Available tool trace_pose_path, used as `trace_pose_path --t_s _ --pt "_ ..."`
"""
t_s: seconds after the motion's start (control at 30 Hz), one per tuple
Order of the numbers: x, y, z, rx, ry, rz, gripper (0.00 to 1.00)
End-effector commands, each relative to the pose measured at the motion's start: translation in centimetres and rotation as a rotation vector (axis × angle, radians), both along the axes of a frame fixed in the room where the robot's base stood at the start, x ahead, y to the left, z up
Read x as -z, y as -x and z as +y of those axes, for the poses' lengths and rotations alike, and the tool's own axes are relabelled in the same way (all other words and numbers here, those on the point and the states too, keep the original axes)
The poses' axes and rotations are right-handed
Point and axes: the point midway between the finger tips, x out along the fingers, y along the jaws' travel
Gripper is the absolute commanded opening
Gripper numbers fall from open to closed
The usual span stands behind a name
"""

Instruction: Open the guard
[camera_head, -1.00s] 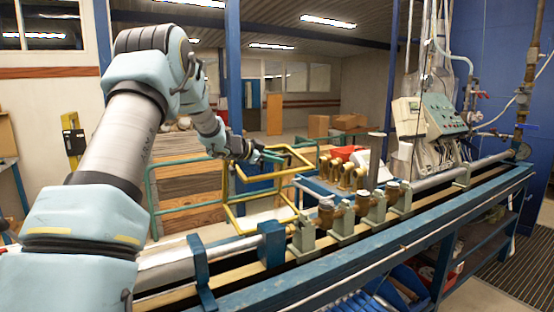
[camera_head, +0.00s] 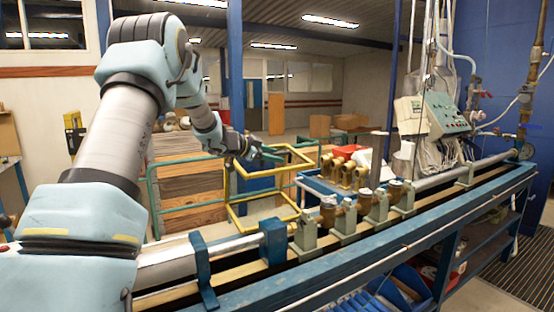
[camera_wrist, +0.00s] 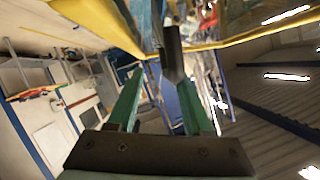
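The guard appears to be the yellow tubular frame (camera_head: 231,205) standing behind the left part of the bench rail. My gripper (camera_head: 276,156) is at the upper part of this frame, close to its top bars. In the wrist view, my gripper (camera_wrist: 160,75) has its two green fingers spread apart. A yellow bar (camera_wrist: 215,44) crosses just beyond the fingertips, and a dark post-like piece (camera_wrist: 172,55) shows between and ahead of them. I cannot tell whether the fingers touch either one. Nothing is clearly held.
The blue test bench (camera_head: 400,240) runs diagonally across the front, carrying several brass meters (camera_head: 328,208) in clamps. A green control box (camera_head: 440,114) stands at the back right. Green railings (camera_head: 153,200) and stacked boards (camera_head: 190,185) lie behind my arm.

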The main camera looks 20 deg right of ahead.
Motion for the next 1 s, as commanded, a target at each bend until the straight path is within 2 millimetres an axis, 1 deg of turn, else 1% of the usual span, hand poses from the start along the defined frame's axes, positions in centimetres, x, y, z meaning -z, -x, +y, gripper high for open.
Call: trace_pose_path --t_s 0.03,0.1,0.2,0.3,0.4,0.6,0.83,0.87,1.0 --pt "0.0 0.3 1.0 -0.003 0.0 -0.002 0.48" --pt "-0.5 0.7 2.4 -0.005 0.0 -0.002 0.48" --pt "-1.2 1.5 4.1 -0.004 -0.001 -0.001 0.48" --pt "-1.8 2.1 5.7 -0.005 0.0 -0.001 0.48" --pt "-2.4 2.5 6.8 -0.003 0.0 0.0 0.48" --pt "-2.9 3.0 7.8 -0.004 0.0 0.002 0.48" --pt "-3.0 3.0 7.9 -0.003 0.0 0.003 0.48" --pt "-3.0 3.0 7.8 -0.003 0.0 0.003 0.46" --pt "-3.1 2.7 8.4 -0.048 0.004 0.003 0.3"
